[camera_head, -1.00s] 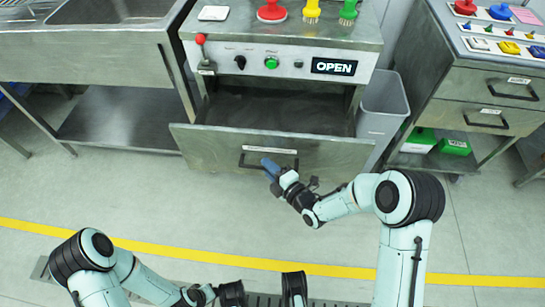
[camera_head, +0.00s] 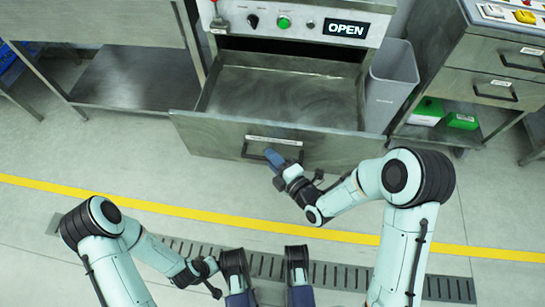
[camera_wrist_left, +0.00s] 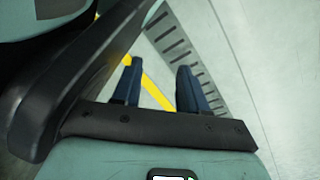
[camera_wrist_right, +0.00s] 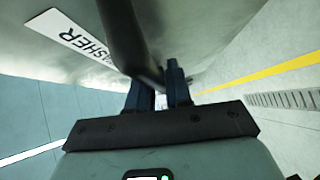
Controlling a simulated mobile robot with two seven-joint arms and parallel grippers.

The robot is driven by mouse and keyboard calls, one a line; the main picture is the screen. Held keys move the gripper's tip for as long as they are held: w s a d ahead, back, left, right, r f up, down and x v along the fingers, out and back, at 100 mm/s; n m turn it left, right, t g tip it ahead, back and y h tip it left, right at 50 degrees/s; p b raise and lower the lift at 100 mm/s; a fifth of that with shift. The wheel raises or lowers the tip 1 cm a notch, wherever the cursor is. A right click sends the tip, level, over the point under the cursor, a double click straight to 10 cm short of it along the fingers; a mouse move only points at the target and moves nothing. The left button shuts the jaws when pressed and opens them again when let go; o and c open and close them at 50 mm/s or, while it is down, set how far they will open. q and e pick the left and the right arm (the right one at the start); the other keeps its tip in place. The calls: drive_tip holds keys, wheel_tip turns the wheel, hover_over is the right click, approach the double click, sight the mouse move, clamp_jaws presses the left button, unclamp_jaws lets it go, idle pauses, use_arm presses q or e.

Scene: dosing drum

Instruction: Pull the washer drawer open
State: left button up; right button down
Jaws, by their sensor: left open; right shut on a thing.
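The washer drawer (camera_head: 215,136) is a grey metal drawer standing well out of the steel machine, its empty interior showing from above. Its dark bar handle (camera_head: 253,156) is on the front panel, under a white label. In the right wrist view the label reads WASHER (camera_wrist_right: 75,37) and the handle (camera_wrist_right: 128,35) runs down between the fingers. My right gripper (camera_head: 274,160) is shut on the handle; it also shows in the right wrist view (camera_wrist_right: 160,88). My left gripper (camera_head: 270,296) is open and empty over the floor grate; its parted fingers show in the left wrist view (camera_wrist_left: 158,85).
The machine's panel (camera_head: 233,20) has a green button and an OPEN sign (camera_head: 346,29). A grey bin (camera_head: 388,90) stands right of the drawer, beside a drawer cabinet (camera_head: 480,55). A steel table (camera_head: 125,80) is at the left. The floor before the drawer is clear.

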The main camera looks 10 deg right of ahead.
drive_tip(key=c, duration=1.1)
unclamp_jaws()
drive_tip(key=shift+c, duration=0.2)
use_arm(q)
drive_tip(key=w+d+r+t+p, duration=0.2)
drive_tip(key=w+r+p, duration=0.2)
drive_tip(key=r, duration=0.3)
drive_tip(key=shift+m+g+h, duration=0.3)
drive_tip(key=shift+g+h, duration=0.2)
drive_tip(key=shift+g, duration=0.3)
drive_tip(key=s, duration=0.1)
drive_tip(key=s+d+r+p, duration=0.1)
drive_tip(key=s+p, duration=0.1)
drive_tip(key=s, duration=0.1)
drive_tip(key=shift+d+r, duration=0.25)
drive_tip(key=shift+r, duration=0.05)
use_arm(e)
drive_tip(key=v, duration=1.3)
drive_tip(key=shift+s, duration=0.2)
use_arm(q)
drive_tip(key=shift+w, duration=0.1)
use_arm(e)
drive_tip(key=shift+d, duration=0.1)
